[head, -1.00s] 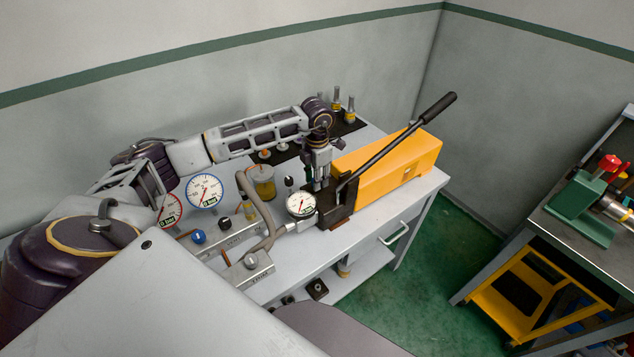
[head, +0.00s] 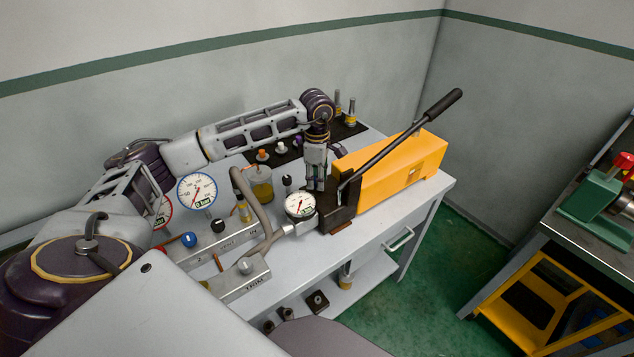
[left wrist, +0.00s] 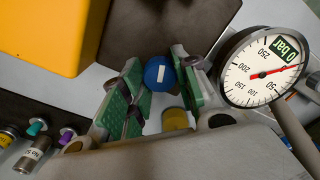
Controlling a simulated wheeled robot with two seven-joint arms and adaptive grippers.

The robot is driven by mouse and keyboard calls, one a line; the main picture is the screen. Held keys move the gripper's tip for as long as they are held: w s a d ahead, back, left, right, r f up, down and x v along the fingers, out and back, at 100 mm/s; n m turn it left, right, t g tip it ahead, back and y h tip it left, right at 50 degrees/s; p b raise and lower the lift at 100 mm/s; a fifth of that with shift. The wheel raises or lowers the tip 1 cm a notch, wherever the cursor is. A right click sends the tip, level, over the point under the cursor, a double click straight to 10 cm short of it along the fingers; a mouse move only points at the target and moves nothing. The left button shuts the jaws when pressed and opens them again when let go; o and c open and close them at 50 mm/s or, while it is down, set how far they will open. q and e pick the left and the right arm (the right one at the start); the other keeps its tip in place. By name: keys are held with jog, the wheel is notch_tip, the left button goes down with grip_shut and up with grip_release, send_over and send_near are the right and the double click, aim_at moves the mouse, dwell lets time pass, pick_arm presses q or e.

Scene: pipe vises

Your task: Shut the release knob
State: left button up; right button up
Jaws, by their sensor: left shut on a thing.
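The release knob (left wrist: 159,73) is round and blue with a white mark, and shows in the left wrist view at the dark block of the yellow hand pump (head: 395,168). My left gripper (head: 316,186) reaches down beside that block, by the foot of the pump lever (head: 400,142). In the left wrist view its green-padded fingers (left wrist: 158,90) are on either side of the knob, shut on it. The knob is hidden in the head view. My right gripper is not in view.
A round gauge (head: 300,205) showing 0 bar stands close beside the gripper. A curved hose (head: 254,205), a valve block (head: 237,278) and a blue-rimmed gauge (head: 197,191) stand to the left. Small parts lie on a black mat (head: 351,126) behind. The bench's front right is clear.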

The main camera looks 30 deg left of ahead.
pick_arm(q)
jog(key=shift+m+b, duration=0.4)
jog(key=shift+m, duration=0.3)
jog(key=shift+m+b, duration=0.4)
jog(key=shift+m, duration=0.4)
jog(key=shift+r+m, duration=0.1)
jog(key=shift+m, duration=0.2)
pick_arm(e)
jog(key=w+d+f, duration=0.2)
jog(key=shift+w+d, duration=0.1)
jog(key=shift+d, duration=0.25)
pick_arm(q)
jog(key=o, duration=1)
jog(key=shift+o, duration=0.2)
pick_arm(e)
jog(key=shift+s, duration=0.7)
